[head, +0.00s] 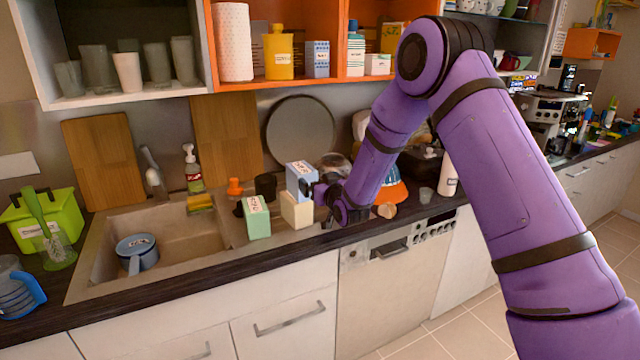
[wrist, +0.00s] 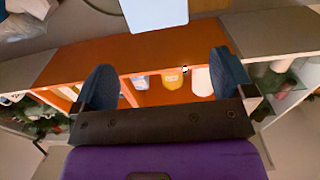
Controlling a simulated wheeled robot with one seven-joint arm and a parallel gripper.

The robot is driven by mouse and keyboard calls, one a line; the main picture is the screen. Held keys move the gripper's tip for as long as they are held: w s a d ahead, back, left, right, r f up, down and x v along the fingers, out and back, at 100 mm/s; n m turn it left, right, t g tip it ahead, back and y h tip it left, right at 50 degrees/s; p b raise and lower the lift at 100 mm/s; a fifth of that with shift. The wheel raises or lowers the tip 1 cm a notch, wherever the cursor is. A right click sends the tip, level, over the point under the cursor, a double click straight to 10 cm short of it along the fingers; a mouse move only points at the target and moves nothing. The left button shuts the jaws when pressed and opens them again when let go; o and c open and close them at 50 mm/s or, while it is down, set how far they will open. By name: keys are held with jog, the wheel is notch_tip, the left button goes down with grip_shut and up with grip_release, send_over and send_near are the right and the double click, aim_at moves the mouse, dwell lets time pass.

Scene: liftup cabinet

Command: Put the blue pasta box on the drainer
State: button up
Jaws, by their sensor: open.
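The light blue box (head: 299,178) with a white label, which I take as the blue pasta box, is right of the sink. It stands behind or on a cream box (head: 296,211); I cannot tell which. My gripper (head: 314,192) is right beside it, at its right side. In the wrist view my gripper (wrist: 163,75) has its two dark blue fingers wide apart with nothing between them. A pale blue box face, likely the same box (wrist: 153,14), is beyond the fingertips at the top. The drainer (head: 231,229) is the sink's metal surface right of the basin, partly hidden by boxes.
A mint green box (head: 257,218) stands left of the cream box. An orange-topped bottle (head: 235,188) and a black item (head: 265,186) are behind. The basin holds a blue pot (head: 137,252). An orange shelf (head: 290,84) hangs above.

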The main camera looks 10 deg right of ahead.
jog(key=s+d+r+m+g+h, duration=0.1)
jog(key=s+d+r+g+h, duration=0.2)
jog(key=s+r, duration=0.65)
jog(key=s+d+r+g, duration=0.2)
jog(key=s+d+r, duration=0.3)
jog(key=s+r, duration=0.4)
jog(key=s+d+r+m+g, duration=0.1)
jog(key=s+d+g, duration=0.1)
jog(key=s, duration=1.5)
jog(key=s+d+r+m+g+h, duration=0.1)
jog(key=s+d+g, duration=0.2)
jog(key=s, duration=1.3)
jog(key=shift+s+d+r+g+h, duration=0.2)
jog(key=shift+s+r+g+h, duration=0.15)
jog(key=shift+g, duration=0.75)
jog(key=shift+r, duration=0.1)
